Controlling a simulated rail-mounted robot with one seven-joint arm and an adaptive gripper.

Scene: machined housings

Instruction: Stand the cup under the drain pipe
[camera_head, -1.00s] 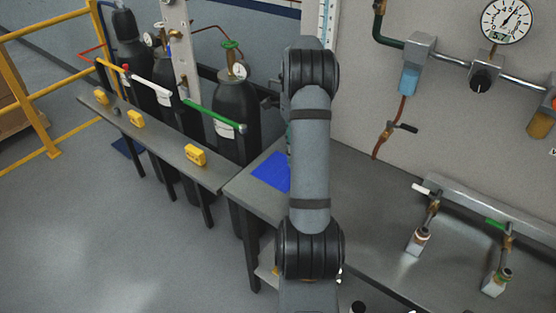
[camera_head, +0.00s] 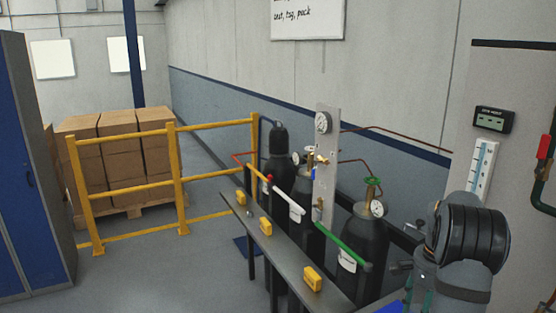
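No cup shows in the head view now. No drain pipe can be made out; only a piece of green and copper pipework with a red part (camera_head: 543,147) is at the right edge, cut off by the frame. My arm fills the lower right corner, and my gripper is out of view. A small piece of a blue patch (camera_head: 393,308) shows at the bottom edge, left of my arm.
Dark gas cylinders (camera_head: 362,255) stand behind a narrow grey shelf (camera_head: 283,250) carrying yellow devices (camera_head: 312,278). A yellow railing (camera_head: 178,178) fences off stacked cartons (camera_head: 122,150). A blue locker (camera_head: 30,190) stands at left. The floor between locker and shelf is clear.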

